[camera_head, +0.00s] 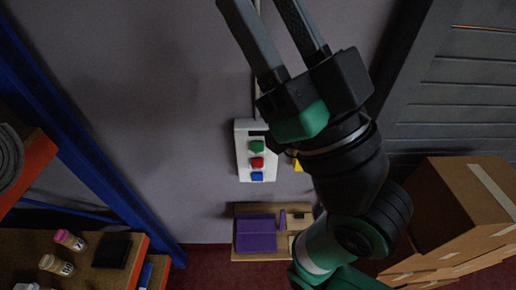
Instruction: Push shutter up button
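A white control box (243,161) is mounted on the grey wall near the middle of the view. It carries a green button (256,146) at the top, a red button (257,162) below it and a blue button (257,176) at the bottom. Any markings on them are too small to read. My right gripper (265,15) is above the box in the picture, its fingers pointing up and apart with nothing visible between them. Its fingertips are cut off by the top edge. The gripper is apart from the buttons. My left gripper is not in view.
A grey slatted shutter (460,105) is at right, with stacked cardboard boxes (450,205) below. A blue-framed shelf (100,165) with small bottles (70,240) stands at left. A board with a purple item (256,235) is below the control box. Wall left of the box is clear.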

